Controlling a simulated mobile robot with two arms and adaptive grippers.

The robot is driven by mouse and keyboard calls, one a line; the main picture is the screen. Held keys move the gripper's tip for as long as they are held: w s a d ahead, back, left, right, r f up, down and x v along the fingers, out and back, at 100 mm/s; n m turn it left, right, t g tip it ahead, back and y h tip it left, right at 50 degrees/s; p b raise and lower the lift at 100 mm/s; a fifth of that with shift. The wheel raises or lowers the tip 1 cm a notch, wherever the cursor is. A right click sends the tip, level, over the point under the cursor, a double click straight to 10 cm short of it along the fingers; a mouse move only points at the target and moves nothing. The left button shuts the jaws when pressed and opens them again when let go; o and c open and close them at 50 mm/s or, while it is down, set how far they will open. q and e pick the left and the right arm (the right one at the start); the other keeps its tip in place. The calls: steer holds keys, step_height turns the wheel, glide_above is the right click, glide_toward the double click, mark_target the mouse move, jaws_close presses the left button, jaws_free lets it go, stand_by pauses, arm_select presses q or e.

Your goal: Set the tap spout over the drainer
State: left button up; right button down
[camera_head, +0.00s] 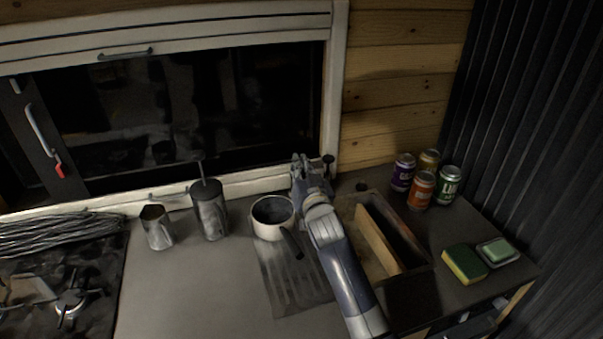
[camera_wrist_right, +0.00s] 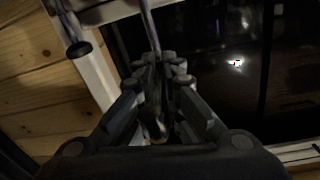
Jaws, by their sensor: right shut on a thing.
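The drainer (camera_head: 285,285) is a ribbed grey area in the counter, left of the sink (camera_head: 415,270). My right gripper (camera_head: 302,165) is by the window sill, behind the sink's left side, and my right arm crosses between sink and drainer. In the right wrist view its fingers (camera_wrist_right: 158,95) are shut on a thin metal tube, which looks like the tap spout (camera_wrist_right: 150,28). A dark round end piece (camera_wrist_right: 78,48) shows left of the tube. In the head view the gripper hides most of the tap. My left gripper is out of view.
A white saucepan (camera_head: 268,222) stands at the drainer's back end, its handle over the ribs. A dark tumbler with a straw (camera_head: 210,215) and a metal jug (camera_head: 157,228) stand left. Several cans (camera_head: 421,189), a sponge (camera_head: 464,264) and a soap dish (camera_head: 498,252) are right. The front left counter is clear.

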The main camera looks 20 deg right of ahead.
steer(key=shift+a+f+m+h+b, duration=0.25)
steer(key=shift+m+h+b, duration=0.15)
steer(key=shift+h, duration=0.1)
steer(key=c, duration=1.7)
jaws_free()
steer(key=shift+o, duration=0.2)
step_height(320, 180, up, 10)
steer(key=shift+r, duration=0.2)
steer(key=shift+d, duration=0.1)
